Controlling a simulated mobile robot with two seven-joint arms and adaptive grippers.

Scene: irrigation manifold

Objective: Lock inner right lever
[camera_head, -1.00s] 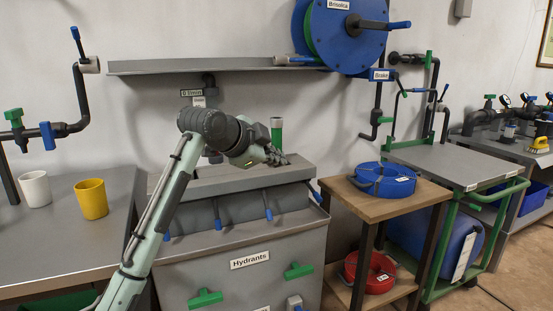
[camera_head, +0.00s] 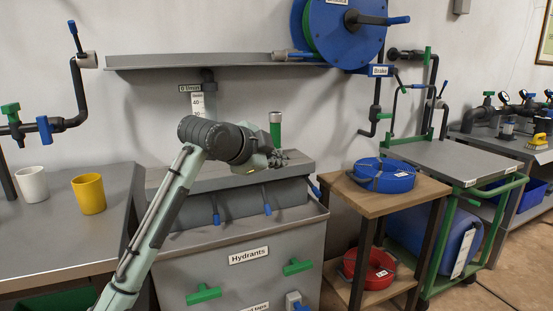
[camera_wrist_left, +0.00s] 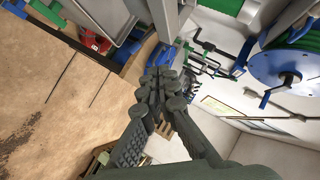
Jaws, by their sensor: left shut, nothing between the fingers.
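The manifold (camera_head: 235,183) is a grey block on the cabinet marked Hydrants, with blue levers hanging along its front. The inner right lever (camera_head: 266,208) points down. The inner left lever (camera_head: 215,215) hangs down too, and the right-end lever (camera_head: 314,190) shows at the block's edge. The left-end lever is hidden behind my arm. My left gripper (camera_head: 296,160) is over the top of the block, above and to the right of the inner right lever and apart from it. In the left wrist view its fingers (camera_wrist_left: 165,82) are shut and empty. My right gripper is not in view.
A wooden stand with a blue hose (camera_head: 384,176) is to the right. A white cup (camera_head: 32,184) and a yellow cup (camera_head: 89,194) stand on the left bench.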

